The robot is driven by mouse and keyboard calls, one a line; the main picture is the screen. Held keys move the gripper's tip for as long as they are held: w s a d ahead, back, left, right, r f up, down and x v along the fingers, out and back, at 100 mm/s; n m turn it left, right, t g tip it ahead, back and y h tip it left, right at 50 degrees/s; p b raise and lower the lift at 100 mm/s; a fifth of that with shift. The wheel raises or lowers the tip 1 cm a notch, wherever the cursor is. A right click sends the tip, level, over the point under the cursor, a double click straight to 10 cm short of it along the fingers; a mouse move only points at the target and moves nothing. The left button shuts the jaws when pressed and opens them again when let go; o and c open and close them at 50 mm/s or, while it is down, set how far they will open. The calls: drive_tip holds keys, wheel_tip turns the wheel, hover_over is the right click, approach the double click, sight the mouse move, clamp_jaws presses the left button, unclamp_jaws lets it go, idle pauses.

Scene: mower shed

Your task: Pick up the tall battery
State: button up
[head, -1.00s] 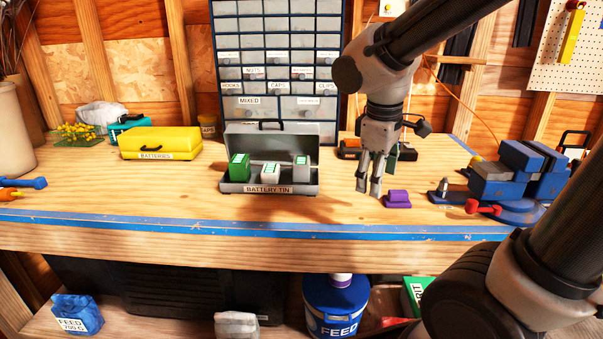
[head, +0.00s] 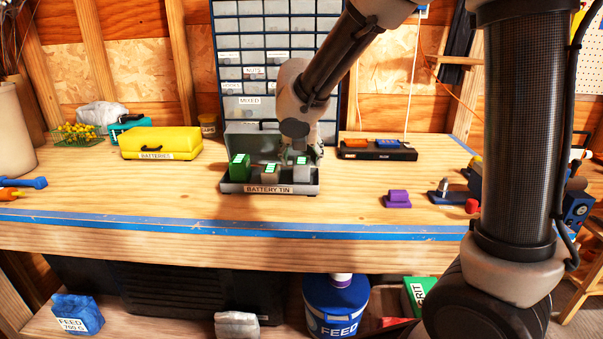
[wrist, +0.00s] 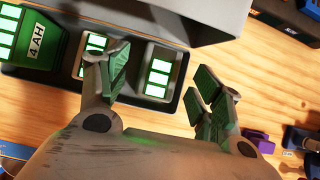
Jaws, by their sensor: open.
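The open grey battery tin (head: 228,188) stands on the bench and holds three batteries. A wide green battery (head: 239,167) sits at the left; its "4 AH" label shows in the wrist view (wrist: 36,40). A small grey battery (head: 269,174) sits in the middle, lower than its neighbours. A grey battery with a green-and-white top (head: 302,168) sits at the right; its top also shows in the wrist view (wrist: 160,75). My gripper (wrist: 165,70) is open above the tin, fingers on either side of the right battery's top. No grip shows; which battery is tallest is unclear.
The tin's raised lid (wrist: 170,15) is close beyond my fingers. A yellow batteries case (head: 160,143) stands to the left, a dark charger tray (head: 378,152) behind right, and a purple block (head: 397,199) to the right. The bench front is clear.

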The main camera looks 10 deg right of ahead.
sight(302, 160)
drive_tip(key=shift+x, duration=1.55)
drive_tip(key=shift+s, duration=0.1)
drive_tip(key=c, duration=1.2)
drive_tip(key=shift+a+r, duration=0.1)
